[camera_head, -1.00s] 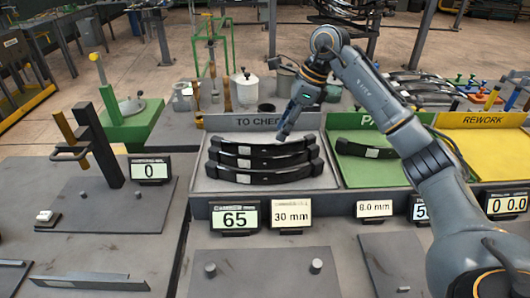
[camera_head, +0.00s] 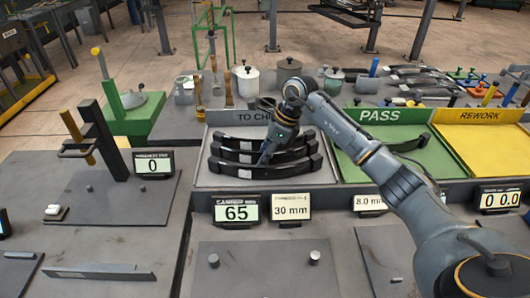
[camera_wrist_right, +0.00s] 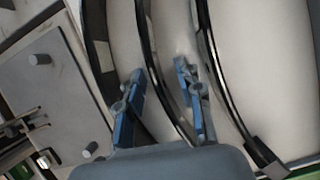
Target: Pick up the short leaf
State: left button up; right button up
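Three dark curved leaves lie in the TO CHECK tray (camera_head: 203,178): a back leaf (camera_head: 236,143), a middle leaf (camera_head: 232,156) and a front leaf (camera_head: 228,170). Each has a pale label. The back one looks slightly shorter, but distance may cause this. My right gripper (camera_head: 264,160) is low over the middle of the tray and hides part of the leaves. In the right wrist view my right gripper (camera_wrist_right: 160,70) is open, with blue-padded fingers on either side of one leaf (camera_wrist_right: 157,75). Contact cannot be told. My left gripper is not in view.
The green PASS tray (camera_head: 352,175) is right of the leaves, partly behind my right arm; a dark leaf (camera_head: 408,145) shows there. The yellow REWORK tray (camera_head: 490,145) is further right. Displays (camera_head: 236,212) stand in front. Pots and tools crowd behind.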

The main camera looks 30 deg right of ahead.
grip_shut()
jog(key=shift+w+r, duration=0.1)
jog(key=shift+r, duration=0.05)
